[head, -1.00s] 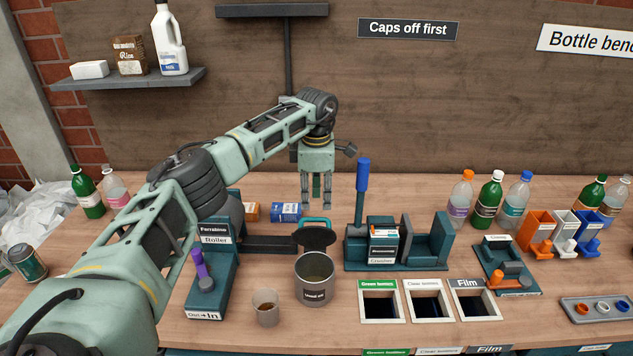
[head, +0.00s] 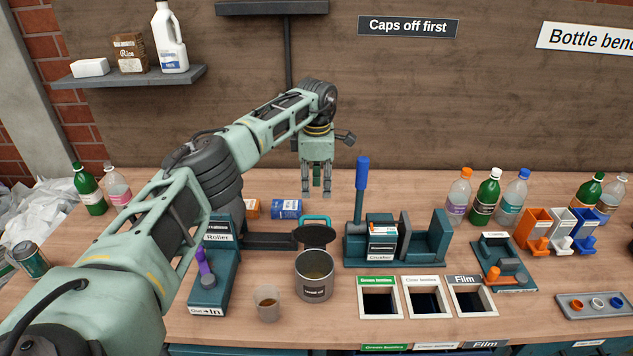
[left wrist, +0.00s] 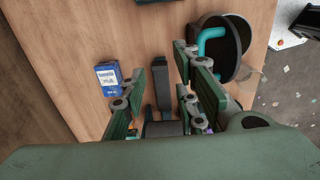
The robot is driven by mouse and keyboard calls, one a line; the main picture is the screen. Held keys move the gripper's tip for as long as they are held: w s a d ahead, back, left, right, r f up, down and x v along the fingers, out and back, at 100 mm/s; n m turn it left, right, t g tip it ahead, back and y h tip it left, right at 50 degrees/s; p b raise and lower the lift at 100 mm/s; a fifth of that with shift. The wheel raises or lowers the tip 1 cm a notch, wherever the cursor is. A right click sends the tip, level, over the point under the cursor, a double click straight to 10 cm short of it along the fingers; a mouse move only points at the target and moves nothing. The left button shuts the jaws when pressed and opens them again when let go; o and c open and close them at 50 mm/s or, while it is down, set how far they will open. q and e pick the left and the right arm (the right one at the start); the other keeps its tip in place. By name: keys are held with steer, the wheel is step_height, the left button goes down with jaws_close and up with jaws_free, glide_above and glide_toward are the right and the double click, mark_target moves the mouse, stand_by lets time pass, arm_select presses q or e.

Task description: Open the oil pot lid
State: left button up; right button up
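The oil pot (head: 315,288) is a grey metal can with a dark label, standing on the bench; brownish liquid shows inside. Its dark round lid (head: 315,236) stands tilted up at the pot's back rim, so the mouth is uncovered. A teal handle (head: 316,219) shows behind the lid. Lid and handle also show at the upper right of the left wrist view, the lid (left wrist: 228,62) and the curved handle (left wrist: 208,38). My left gripper (head: 316,193) points down, above and behind the lid, open and empty, apart from the handle.
A small cup (head: 267,303) stands left of the pot. The teal roller (head: 210,285) is farther left, and the crusher with its blue lever (head: 362,174) is to the right. A blue box (head: 286,209) lies behind. Labelled bin openings (head: 424,300) are at front right.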

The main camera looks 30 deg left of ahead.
arm_select(q)
step_height(320, 180, up, 12)
steer(key=shift+s+d, duration=0.2)
steer(key=shift+s, duration=0.1)
stand_by(0.3)
